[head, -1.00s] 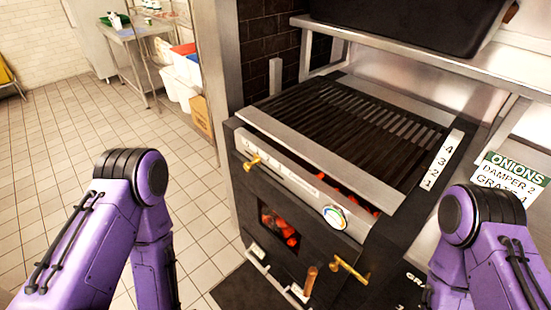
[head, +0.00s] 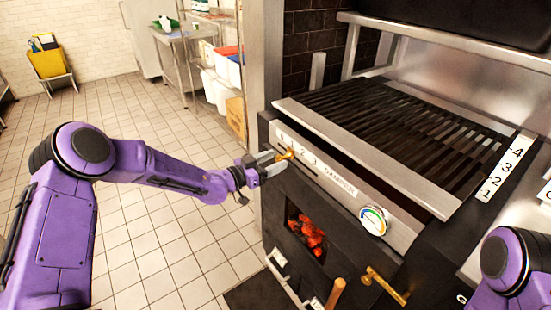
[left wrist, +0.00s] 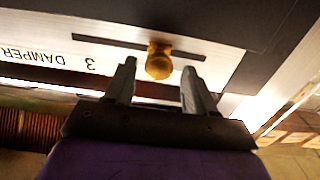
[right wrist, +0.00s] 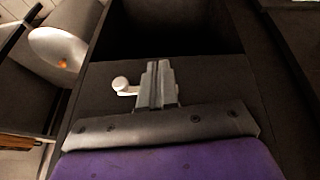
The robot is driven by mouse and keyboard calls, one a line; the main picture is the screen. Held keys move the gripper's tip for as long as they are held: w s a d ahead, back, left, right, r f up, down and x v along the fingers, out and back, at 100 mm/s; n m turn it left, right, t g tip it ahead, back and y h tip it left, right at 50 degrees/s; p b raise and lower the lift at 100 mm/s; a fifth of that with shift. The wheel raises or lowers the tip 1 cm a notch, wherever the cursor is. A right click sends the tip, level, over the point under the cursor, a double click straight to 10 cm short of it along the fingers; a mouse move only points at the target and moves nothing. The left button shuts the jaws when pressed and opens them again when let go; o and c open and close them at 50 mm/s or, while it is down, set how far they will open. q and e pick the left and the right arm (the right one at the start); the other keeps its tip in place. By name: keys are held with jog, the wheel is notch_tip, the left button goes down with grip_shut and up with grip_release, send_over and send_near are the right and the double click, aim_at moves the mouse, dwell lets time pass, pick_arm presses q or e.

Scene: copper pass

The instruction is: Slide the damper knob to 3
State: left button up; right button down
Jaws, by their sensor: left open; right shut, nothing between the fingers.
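The brass damper knob (head: 286,154) sits in a slot on the grill's front, below the numbered damper strip (head: 340,185). It stands left of the 2 and 3 in the head view; its exact mark is hard to read. My left gripper (head: 270,163) is open at the knob. In the left wrist view the knob (left wrist: 158,62) shows between the two fingertips (left wrist: 160,68), with the 3 to its left. My right gripper (right wrist: 155,82) is shut and empty beside a small pale knob (right wrist: 122,87); its fingers are outside the head view.
A round gauge (head: 373,220) sits right of the damper strip. Below are a window with glowing coals (head: 308,234) and a brass handle (head: 385,287). The grate (head: 400,125) with a 1-to-4 scale (head: 507,168) lies above.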

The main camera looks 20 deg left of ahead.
pick_arm(q)
jog(key=shift+x, duration=1.2)
grip_shut()
send_near(314, 172)
jog(key=x, duration=0.5)
jog(key=shift+w+d+b, duration=0.1)
jog(key=shift+w+b, duration=0.05)
jog(key=shift+b, duration=0.15)
jog(key=shift+c, duration=1.4)
grip_release()
jog(key=shift+o, duration=1.4)
jog(key=shift+d+r, duration=0.1)
